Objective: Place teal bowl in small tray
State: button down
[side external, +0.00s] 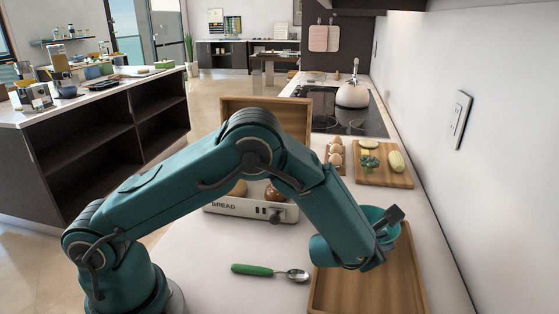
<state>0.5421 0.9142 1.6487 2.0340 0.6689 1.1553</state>
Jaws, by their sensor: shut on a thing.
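The teal bowl (373,212) is at the end of my arm in the side external view, tilted and partly hidden by my wrist and a dark finger. My gripper (389,221) is shut on the bowl, over the far end of a wooden tray (375,290). The tray lies on the white counter at the front right and its visible floor is bare. I cannot tell how far the bowl is above the tray.
A green-handled spoon (268,272) lies left of the tray. A bread box (250,209) with its wooden lid up stands behind my arm. Eggs (336,153) and a cutting board (400,179) with vegetables sit farther back. A wall (480,180) bounds the right side.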

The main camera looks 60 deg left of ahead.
jog(key=shift+f, duration=0.2)
jog(key=shift+f, duration=0.15)
jog(key=c, duration=0.8)
grip_release()
jog(key=shift+o, duration=0.2)
